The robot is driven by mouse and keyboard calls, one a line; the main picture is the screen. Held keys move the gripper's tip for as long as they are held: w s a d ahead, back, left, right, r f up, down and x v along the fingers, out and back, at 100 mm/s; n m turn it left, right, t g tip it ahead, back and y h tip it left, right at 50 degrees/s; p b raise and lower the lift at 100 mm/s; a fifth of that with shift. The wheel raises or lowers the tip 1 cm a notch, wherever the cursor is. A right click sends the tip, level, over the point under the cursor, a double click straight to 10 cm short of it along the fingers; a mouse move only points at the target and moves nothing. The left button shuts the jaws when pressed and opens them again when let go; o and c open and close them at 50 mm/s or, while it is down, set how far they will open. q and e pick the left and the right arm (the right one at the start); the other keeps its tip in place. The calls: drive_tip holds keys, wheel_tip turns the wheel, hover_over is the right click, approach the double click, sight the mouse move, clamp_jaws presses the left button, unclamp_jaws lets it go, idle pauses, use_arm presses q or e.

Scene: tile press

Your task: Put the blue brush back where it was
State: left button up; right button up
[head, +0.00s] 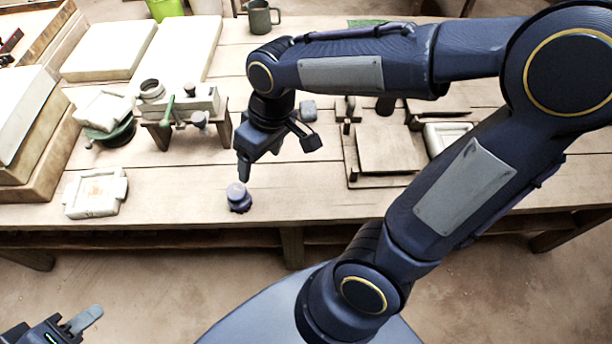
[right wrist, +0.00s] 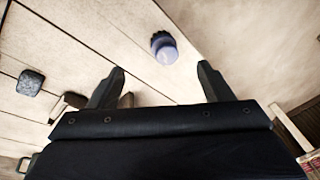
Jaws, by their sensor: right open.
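The blue brush (head: 238,196) stands on the wooden table near its front edge, with a pale rounded top and a dark lower part. It also shows in the right wrist view (right wrist: 164,48), ahead of the fingertips and roughly centred between them. My right gripper (head: 277,157) is open and empty, above the table, just behind and to the right of the brush in the head view. Its two spread fingers show in the right wrist view (right wrist: 161,72). My left gripper (head: 83,320) is only partly in view at the bottom left, away from the table; its opening cannot be judged.
A white square mould (head: 95,193) lies left of the brush. A small stand (head: 180,110) with a green-handled tool is behind it. A dark grey block (head: 308,110) and a wooden board (head: 388,150) lie to the right. Bare tabletop surrounds the brush.

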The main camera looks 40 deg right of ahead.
drive_tip(key=s+d+r+m+t, duration=0.1)
drive_tip(key=s+m+t, duration=0.1)
drive_tip(key=s, duration=0.3)
drive_tip(key=s+d+m+t+y, duration=0.1)
drive_tip(key=s+d+m+t, duration=0.1)
drive_tip(key=s, duration=0.3)
drive_tip(key=shift+s+d+r+m+y, duration=0.3)
drive_tip(key=shift+s+r+m, duration=0.1)
drive_tip(key=shift+m, duration=0.3)
drive_tip(key=shift+r, duration=0.1)
